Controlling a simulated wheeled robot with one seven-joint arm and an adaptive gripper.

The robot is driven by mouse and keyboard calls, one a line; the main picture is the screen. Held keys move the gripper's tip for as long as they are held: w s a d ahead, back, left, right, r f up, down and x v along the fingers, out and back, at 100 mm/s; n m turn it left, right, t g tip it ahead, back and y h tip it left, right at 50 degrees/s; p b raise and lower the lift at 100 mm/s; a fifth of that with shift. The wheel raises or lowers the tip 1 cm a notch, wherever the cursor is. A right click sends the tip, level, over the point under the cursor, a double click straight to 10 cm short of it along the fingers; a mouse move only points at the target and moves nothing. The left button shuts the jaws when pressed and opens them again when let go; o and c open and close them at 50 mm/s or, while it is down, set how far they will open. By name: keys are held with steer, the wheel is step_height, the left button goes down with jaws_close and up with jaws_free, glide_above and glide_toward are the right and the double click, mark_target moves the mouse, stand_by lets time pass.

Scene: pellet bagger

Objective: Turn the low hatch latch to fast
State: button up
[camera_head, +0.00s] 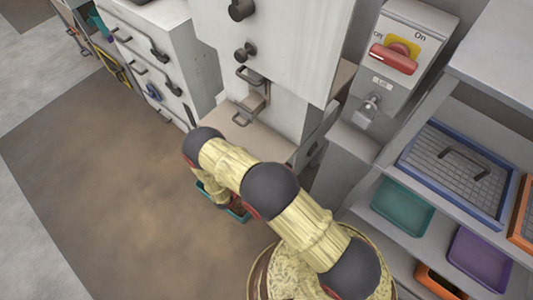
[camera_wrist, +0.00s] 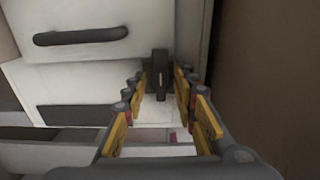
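My gripper (camera_wrist: 161,84) is open in the wrist view, its yellow-padded fingers spread to either side. A dark upright bar (camera_wrist: 160,66), which looks like the low hatch latch, stands ahead between the fingertips, against a pale panel. The fingers do not visibly pinch it, and I cannot tell whether either one touches it. In the head view my arm reaches down in front of the white bagger cabinet (camera_head: 280,50) and hides my gripper and the low latch. Dark knobs (camera_head: 241,10) and a hatch handle (camera_head: 252,76) show higher on the cabinet.
A drawer with a dark handle (camera_wrist: 80,36) is at upper left in the wrist view. A red switch (camera_head: 393,59) and padlock (camera_head: 367,111) are on a post at right. Shelves hold a blue tray (camera_head: 405,155) and a teal bin (camera_head: 402,207). Brown floor (camera_head: 100,190) at left is clear.

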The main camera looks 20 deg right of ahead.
steer(key=v, duration=1.2)
